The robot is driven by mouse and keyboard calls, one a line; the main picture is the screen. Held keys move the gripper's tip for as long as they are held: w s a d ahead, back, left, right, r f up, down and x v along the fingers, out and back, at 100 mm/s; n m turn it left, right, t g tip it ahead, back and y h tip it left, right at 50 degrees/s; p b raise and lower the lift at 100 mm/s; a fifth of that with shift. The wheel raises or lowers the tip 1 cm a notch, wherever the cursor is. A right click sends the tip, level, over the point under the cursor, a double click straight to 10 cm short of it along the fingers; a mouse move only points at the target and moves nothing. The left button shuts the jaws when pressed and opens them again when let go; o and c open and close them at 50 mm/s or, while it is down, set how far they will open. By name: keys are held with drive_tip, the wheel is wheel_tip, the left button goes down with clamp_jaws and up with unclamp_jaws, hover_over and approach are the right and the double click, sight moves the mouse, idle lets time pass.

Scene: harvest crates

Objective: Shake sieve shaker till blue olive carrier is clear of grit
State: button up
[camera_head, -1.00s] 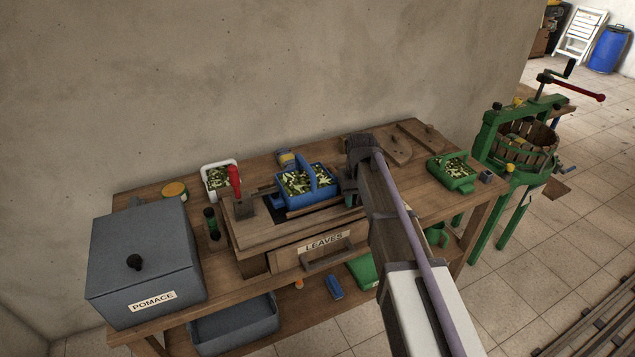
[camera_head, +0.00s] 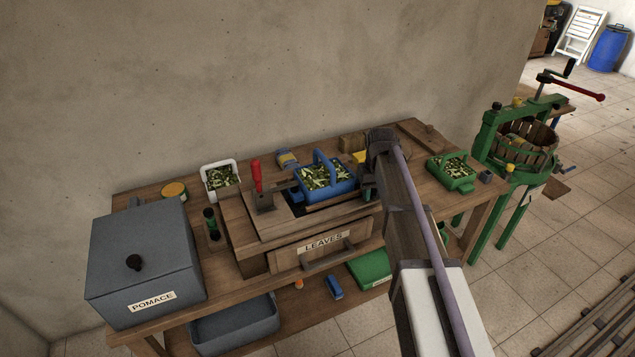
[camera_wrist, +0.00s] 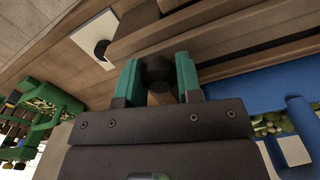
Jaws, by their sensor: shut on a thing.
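The blue olive carrier (camera_head: 345,187) sits on the sieve shaker (camera_head: 270,238), a wooden frame above a drawer labelled LEAVES. The carrier has an arched handle and is filled with green and dark olives mixed with pale bits; I cannot tell how much is grit. Part of it shows at the right of the wrist view (camera_wrist: 245,92). My gripper (camera_head: 367,188) is at the right end of the shaker, beside the carrier. In the wrist view, its teal fingers (camera_wrist: 158,76) are shut on a dark-topped wooden shaker handle (camera_wrist: 160,97).
A red-handled lever (camera_head: 256,172) stands left of the carrier. A white olive carrier (camera_head: 236,178) is behind left, a green carrier (camera_head: 463,183) at the right end. A grey POMACE bin (camera_head: 145,265) fills the bench's left end. A green press (camera_head: 490,150) stands beyond the right end.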

sight(354, 206)
drive_tip(key=a, duration=0.1)
drive_tip(key=s+a, duration=0.1)
drive_tip(key=a, duration=0.1)
drive_tip(key=s+a, duration=0.1)
drive_tip(key=a, duration=0.1)
drive_tip(key=shift+s+a, duration=0.2)
drive_tip(key=shift+a, duration=0.05)
drive_tip(key=w+d, duration=0.1)
drive_tip(key=d, duration=0.1)
drive_tip(key=w+d, duration=0.1)
drive_tip(key=d, duration=0.1)
drive_tip(key=w+d, duration=0.1)
drive_tip(key=d, duration=0.2)
drive_tip(key=shift+w+d, duration=0.1)
drive_tip(key=shift+w, duration=0.05)
drive_tip(key=o, duration=1.1)
drive_tip(key=shift+r, duration=0.1)
wheel_tip(354, 206, up, 11)
drive_tip(key=p, duration=1.1)
drive_tip(key=s+a+f, duration=0.1)
drive_tip(key=s, duration=1.2)
drive_tip(key=s+a+m+b, duration=0.1)
drive_tip(key=s+a, duration=0.1)
drive_tip(key=s, duration=1)
drive_tip(key=shift+s+f+m+b, duration=0.3)
drive_tip(key=shift+s+f, duration=0.05)
drive_tip(key=shift+f, duration=0.05)
